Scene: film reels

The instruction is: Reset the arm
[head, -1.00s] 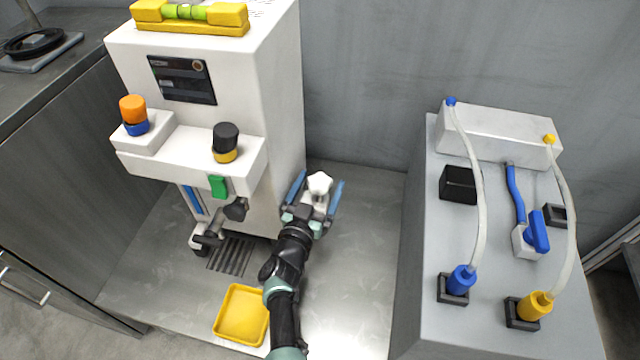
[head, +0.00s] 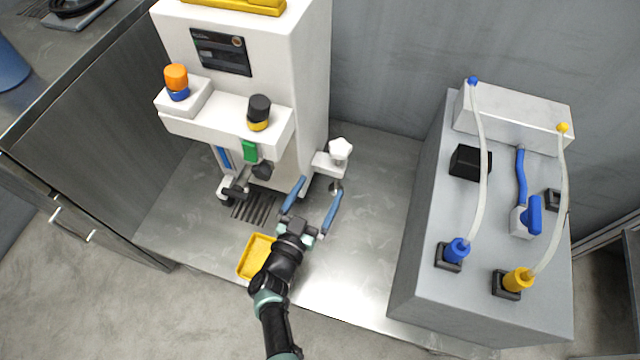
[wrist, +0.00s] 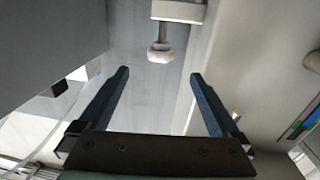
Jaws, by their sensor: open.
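My gripper (head: 314,203) is open, with its two blue fingers apart and nothing between them in the head view. It is over the metal bench top in front of the white machine (head: 309,90). The white star-shaped knob (head: 340,149) on the machine's side bracket is just beyond the fingertips, apart from them. In the wrist view my gripper (wrist: 160,90) also shows open and empty, with a bracket and a rounded knob end (wrist: 160,52) ahead, beyond the gap.
A yellow tray (head: 246,270) lies beside my arm, partly hidden by it. A grey box (head: 420,270) with blue and yellow tube fittings stands at the right. The metal bench top (head: 365,250) between arm and box is clear.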

